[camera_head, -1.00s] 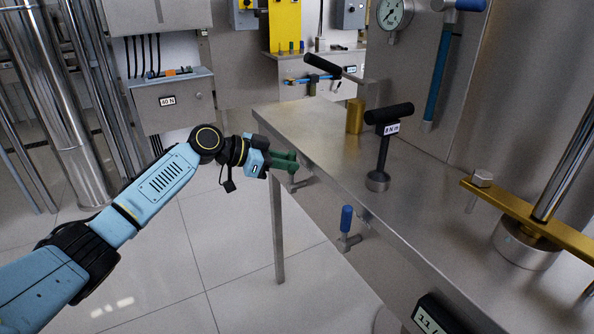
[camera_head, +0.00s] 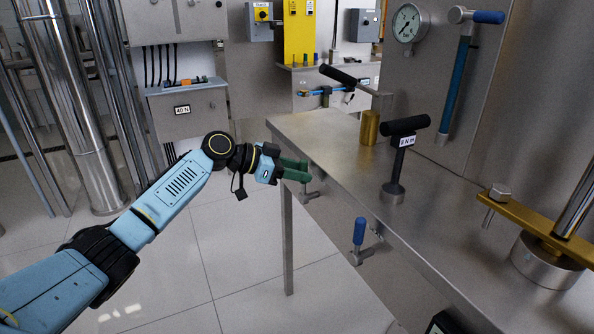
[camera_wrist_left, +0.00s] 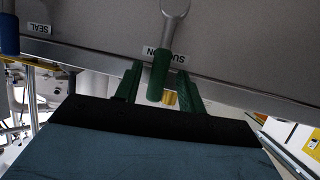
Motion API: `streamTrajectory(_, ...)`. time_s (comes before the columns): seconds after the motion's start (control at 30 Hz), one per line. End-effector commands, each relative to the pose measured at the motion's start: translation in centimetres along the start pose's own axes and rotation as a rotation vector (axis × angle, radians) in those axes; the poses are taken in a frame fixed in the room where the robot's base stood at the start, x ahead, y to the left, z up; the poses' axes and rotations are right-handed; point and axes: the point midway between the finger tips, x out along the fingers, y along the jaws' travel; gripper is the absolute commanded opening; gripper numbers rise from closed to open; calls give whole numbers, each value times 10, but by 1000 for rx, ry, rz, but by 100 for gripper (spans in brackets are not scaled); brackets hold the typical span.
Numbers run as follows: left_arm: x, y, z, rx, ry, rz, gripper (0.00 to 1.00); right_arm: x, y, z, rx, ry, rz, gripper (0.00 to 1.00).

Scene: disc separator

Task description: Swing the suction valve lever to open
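The suction valve lever has a green handle (camera_wrist_left: 158,78) on a metal stem, under a partly covered "SUCTION" label in the left wrist view. In the head view its metal part (camera_head: 311,194) shows at the table's edge; its handle is hard to tell from my green fingers. My left gripper (camera_head: 294,170) is beside it. In the left wrist view my left gripper (camera_wrist_left: 161,88) is open, one finger on each side of the handle, with narrow gaps visible. Whether the handle is fully between the fingers in depth, I cannot tell. My right gripper is not in view.
A blue-handled lever (camera_head: 359,232) hangs nearby on the same bench front; a blue handle (camera_wrist_left: 9,34) by a "SEAL" label shows in the left wrist view. The metal bench (camera_head: 345,155) carries a black T-handle tool (camera_head: 404,140) and brass parts. Floor left of the bench is clear.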

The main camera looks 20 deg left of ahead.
Motion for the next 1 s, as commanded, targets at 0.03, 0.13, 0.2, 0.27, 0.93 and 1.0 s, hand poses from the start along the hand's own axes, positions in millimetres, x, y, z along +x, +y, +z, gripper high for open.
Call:
streamTrajectory(0.03,0,0,0,1,0,0,40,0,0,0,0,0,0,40)
streamTrajectory(0.13,0,0,0,2,0,0,40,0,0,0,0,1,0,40)
streamTrajectory(0.2,-1,0,0,2,0,0,40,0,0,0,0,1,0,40)
streamTrajectory(0.27,-4,0,0,2,0,0,40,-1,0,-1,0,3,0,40)
streamTrajectory(0.93,-124,0,0,1,-2,-1,40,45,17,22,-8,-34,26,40)
streamTrajectory(1.0,-130,0,0,2,0,0,40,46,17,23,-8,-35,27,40)
